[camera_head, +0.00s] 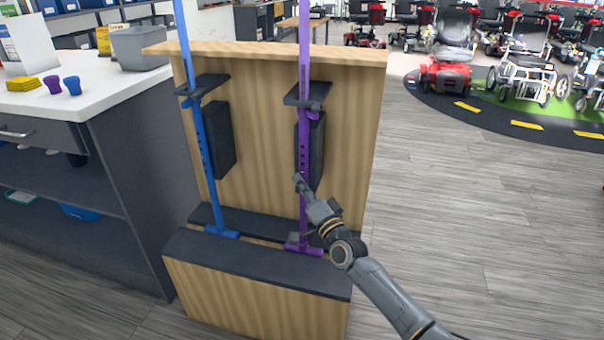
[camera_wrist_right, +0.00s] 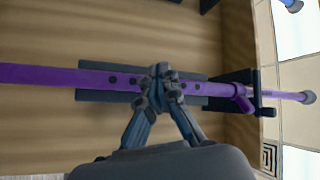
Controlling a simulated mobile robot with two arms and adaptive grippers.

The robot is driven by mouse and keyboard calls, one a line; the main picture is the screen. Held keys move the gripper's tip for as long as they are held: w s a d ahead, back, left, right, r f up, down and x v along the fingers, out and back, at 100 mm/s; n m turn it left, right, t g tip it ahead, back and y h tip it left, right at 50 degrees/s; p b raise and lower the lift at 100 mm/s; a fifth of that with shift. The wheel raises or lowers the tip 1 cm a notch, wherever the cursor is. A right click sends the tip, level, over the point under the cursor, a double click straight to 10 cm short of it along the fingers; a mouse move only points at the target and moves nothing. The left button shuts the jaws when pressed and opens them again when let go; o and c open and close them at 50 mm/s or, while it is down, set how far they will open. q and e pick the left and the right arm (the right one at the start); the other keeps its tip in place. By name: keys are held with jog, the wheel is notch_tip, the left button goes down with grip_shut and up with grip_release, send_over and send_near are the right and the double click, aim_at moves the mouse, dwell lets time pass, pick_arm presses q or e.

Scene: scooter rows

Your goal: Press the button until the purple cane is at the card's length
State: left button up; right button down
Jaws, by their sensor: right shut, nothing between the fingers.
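The purple cane (camera_head: 304,60) stands upright in the right side of a wooden stand, with dark holes down its shaft. It runs across the right wrist view (camera_wrist_right: 45,74). The blue cane (camera_head: 197,125) stands to its left. My right gripper (camera_head: 298,181) is shut and empty, its tips in front of the purple shaft's lower half. In the right wrist view its tips (camera_wrist_right: 160,72) overlap the shaft among the holes and hide part of it; contact cannot be told. I cannot pick out the button or any length on a card. My left gripper is not in view.
The wooden stand (camera_head: 258,295) has dark clamps and pads. Open floor (camera_head: 470,210) lies to the right, with scooters beyond.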

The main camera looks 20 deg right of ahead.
jog(key=shift+w+d+b, duration=0.25)
jog(key=shift+w+b, duration=0.1)
jog(key=shift+w+d+b, duration=0.3)
jog(key=shift+w+b, duration=0.15)
jog(key=shift+b, duration=0.05)
dwell(0.7)
jog(key=shift+w+d+r, duration=0.1)
jog(key=shift+r, duration=0.05)
dwell(0.4)
jog(key=shift+s+a+p, duration=0.45)
jog(key=shift+s+p, duration=0.35)
jog(key=shift+s, duration=0.05)
